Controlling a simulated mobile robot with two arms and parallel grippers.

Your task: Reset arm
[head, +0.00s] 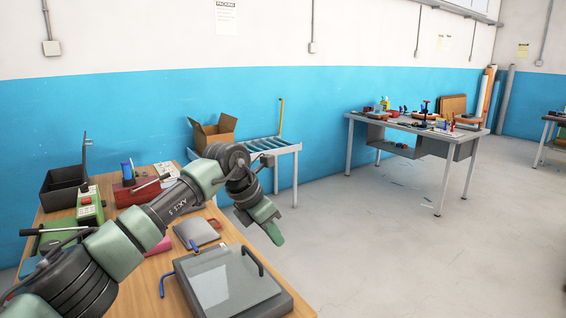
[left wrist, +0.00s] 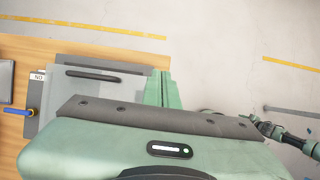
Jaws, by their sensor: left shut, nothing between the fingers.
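My left arm comes in from the left in the head view and reaches over the wooden workbench (head: 145,290). My left gripper (head: 275,233) hangs past the bench's right side, pointing down, with grey floor behind it. In the left wrist view its green fingers (left wrist: 164,90) are together with nothing between them, beside the bench edge.
A grey flat device with a glass-like plate (head: 222,285) lies on the near bench. A red box (head: 136,191) and black bin (head: 65,187) are behind. A roller conveyor (head: 262,144) holds an open cardboard box (head: 213,132). Another table (head: 425,130) stands right; floor between is clear.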

